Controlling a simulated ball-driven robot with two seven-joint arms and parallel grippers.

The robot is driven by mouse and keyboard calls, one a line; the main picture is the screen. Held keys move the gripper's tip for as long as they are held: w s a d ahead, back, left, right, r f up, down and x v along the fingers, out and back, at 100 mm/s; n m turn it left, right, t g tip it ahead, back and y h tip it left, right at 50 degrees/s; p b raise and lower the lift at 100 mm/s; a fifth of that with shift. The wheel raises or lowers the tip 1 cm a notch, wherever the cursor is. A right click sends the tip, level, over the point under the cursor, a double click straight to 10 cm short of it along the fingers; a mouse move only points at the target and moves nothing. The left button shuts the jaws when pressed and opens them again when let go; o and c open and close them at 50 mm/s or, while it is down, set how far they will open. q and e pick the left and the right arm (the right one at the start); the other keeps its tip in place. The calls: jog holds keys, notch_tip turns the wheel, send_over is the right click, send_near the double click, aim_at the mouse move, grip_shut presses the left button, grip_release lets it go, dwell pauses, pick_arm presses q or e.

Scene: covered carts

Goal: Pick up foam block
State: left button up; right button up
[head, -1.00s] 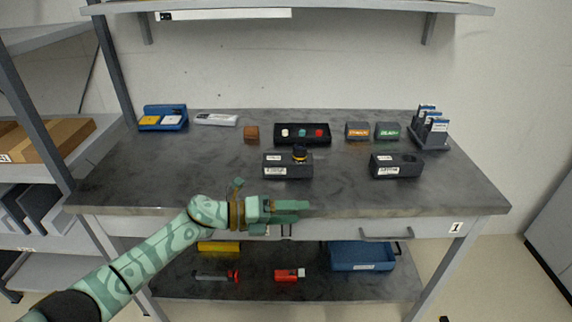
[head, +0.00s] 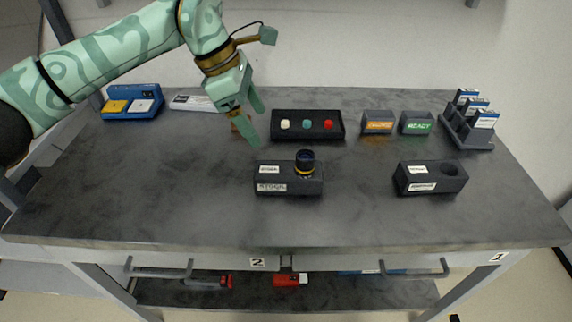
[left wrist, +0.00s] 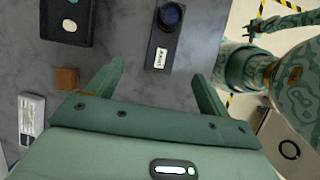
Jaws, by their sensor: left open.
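A small brown block (head: 240,125), which looks like the foam block, sits on the grey bench top towards the back left. In the head view my left gripper partly covers it. My left gripper (head: 254,125) is open and empty, its fingers pointing down over the bench beside the block. In the left wrist view the whole block (left wrist: 67,78) shows left of the open fingers (left wrist: 158,72), outside the gap between them.
A dark tray with coloured buttons (head: 345,125) is just right of the block. A stock holder (head: 288,187) with a dark round piece stands in front. A white box (head: 190,103) and a blue box (head: 130,90) are at the back left. The front left bench is clear.

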pick_arm(q)
jog(key=b, duration=0.2)
send_near(283, 170)
jog(key=x, duration=0.2)
jog(key=shift+w+d+f, duration=0.1)
jog(key=shift+w+f, duration=0.2)
jog(key=x, duration=0.3)
jog(key=shift+d+f, duration=0.25)
jog(key=shift+f, duration=0.2)
jog(key=x, duration=0.1)
jog(key=b+x, duration=0.2)
jog(key=x, duration=0.1)
jog(key=shift+s, duration=0.25)
jog(key=shift+w+d+f, duration=0.1)
jog(key=shift+d+f, duration=0.05)
jog(key=shift+f, duration=0.3)
jog(key=shift+r, duration=0.1)
pick_arm(e)
jog(key=shift+g, duration=0.4)
jog(key=s+f, duration=0.1)
jog(key=f, duration=0.1)
jog(key=s+f, duration=0.1)
jog(key=s, duration=0.1)
jog(key=shift+f, duration=0.4)
pick_arm(q)
jog(key=c, duration=1.1)
pick_arm(e)
jog(key=shift+s, duration=0.1)
